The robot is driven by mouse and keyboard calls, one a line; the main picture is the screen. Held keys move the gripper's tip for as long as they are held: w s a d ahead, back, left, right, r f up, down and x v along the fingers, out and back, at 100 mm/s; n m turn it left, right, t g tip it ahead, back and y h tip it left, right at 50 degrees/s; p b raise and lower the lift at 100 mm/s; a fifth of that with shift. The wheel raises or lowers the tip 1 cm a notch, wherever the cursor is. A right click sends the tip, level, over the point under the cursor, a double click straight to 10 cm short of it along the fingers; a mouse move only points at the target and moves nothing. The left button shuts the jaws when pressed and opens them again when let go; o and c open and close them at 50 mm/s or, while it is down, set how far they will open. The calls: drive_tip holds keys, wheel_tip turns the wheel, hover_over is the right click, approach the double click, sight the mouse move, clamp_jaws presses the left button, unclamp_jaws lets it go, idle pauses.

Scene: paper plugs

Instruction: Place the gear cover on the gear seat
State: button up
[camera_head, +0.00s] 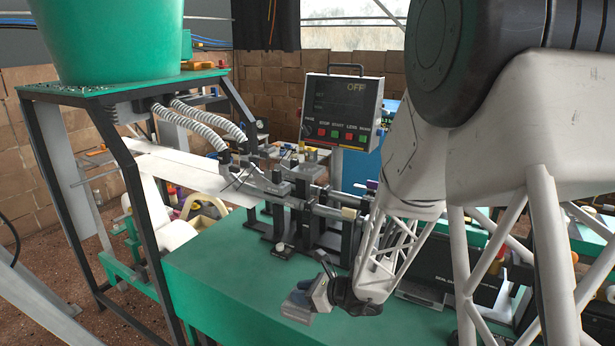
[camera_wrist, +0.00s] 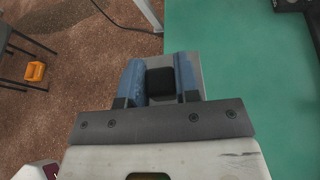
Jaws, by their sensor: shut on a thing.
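My gripper (camera_head: 318,294) hangs low near the front edge of the green table, left of my arm's links. In the wrist view its two blue fingers (camera_wrist: 160,72) are shut on a grey block-like piece with a dark middle, which I take to be the gear cover (camera_wrist: 160,61). In the head view the gear cover (camera_head: 297,309) shows as a small grey block at the fingertips, partly hidden by them. It is held over or beside the table's front edge; I cannot tell its height. I cannot single out the gear seat; it may be among the machine parts or hidden by my arm.
The green table (camera_head: 215,275) has bare room at its front left. Behind stand black machine fixtures (camera_head: 325,228) with metal rails and a control panel (camera_head: 342,112). A green hopper (camera_head: 110,40) on a black frame stands left. An orange item (camera_wrist: 35,72) lies on the floor side.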

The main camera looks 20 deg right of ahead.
drive_tip(key=w+d+r, duration=0.4)
drive_tip(key=w+r, duration=0.5)
drive_tip(key=w+d+r, duration=0.4)
drive_tip(key=w+r, duration=0.5)
drive_tip(key=w, duration=0.1)
drive_tip(key=w+d+r+m+t+h, duration=0.1)
drive_tip(key=w+d+r, duration=0.3)
drive_tip(key=w+r, duration=0.5)
drive_tip(key=shift+w+r, duration=0.35)
drive_tip(key=shift+r, duration=0.1)
drive_tip(key=shift+w, duration=0.1)
drive_tip(key=shift+w+d+f, duration=0.25)
drive_tip(key=shift+w+d, duration=0.1)
drive_tip(key=shift+w, duration=2.25)
drive_tip(key=shift+w+d+f, duration=0.3)
drive_tip(key=shift+w+d, duration=0.05)
drive_tip(key=shift+w, duration=2.25)
drive_tip(key=shift+w+d+f, duration=0.25)
drive_tip(key=shift+w+d, duration=0.1)
drive_tip(key=shift+w, duration=2.25)
drive_tip(key=shift+f, duration=0.1)
drive_tip(key=shift+f, duration=1.6)
drive_tip(key=shift+f, duration=0.15)
drive_tip(key=o, duration=1)
